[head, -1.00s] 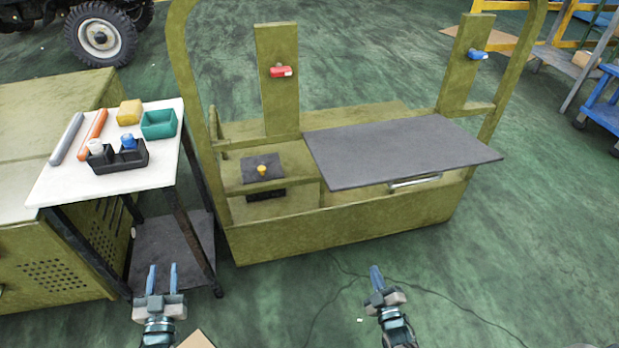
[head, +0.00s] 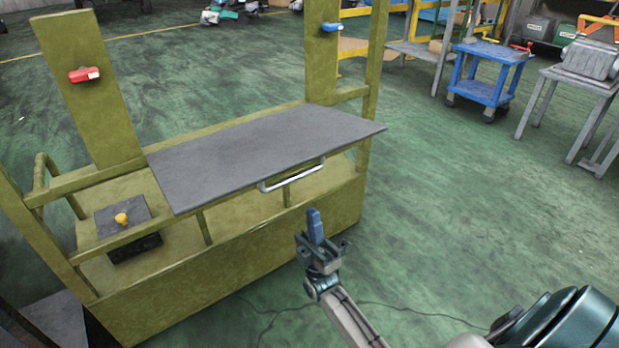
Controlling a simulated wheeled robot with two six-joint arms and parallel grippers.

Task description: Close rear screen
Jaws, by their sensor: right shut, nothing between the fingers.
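The screen is likely the flat dark grey panel (head: 262,150) on the green chassis frame (head: 215,290). It lies roughly level across the frame's upper part, with its near edge jutting forward. A pale bar handle (head: 292,175) shows at its near edge. My right gripper (head: 314,222) is shut and empty, its blue fingers pointing up. In the picture it is below and a little right of the handle, apart from it. My left gripper is out of view.
A red-handled part (head: 84,75) and a blue-handled part (head: 332,28) sit on the frame's two uprights. A small dark box with a yellow knob (head: 122,218) is at the left. A blue cart (head: 487,75) stands far off.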

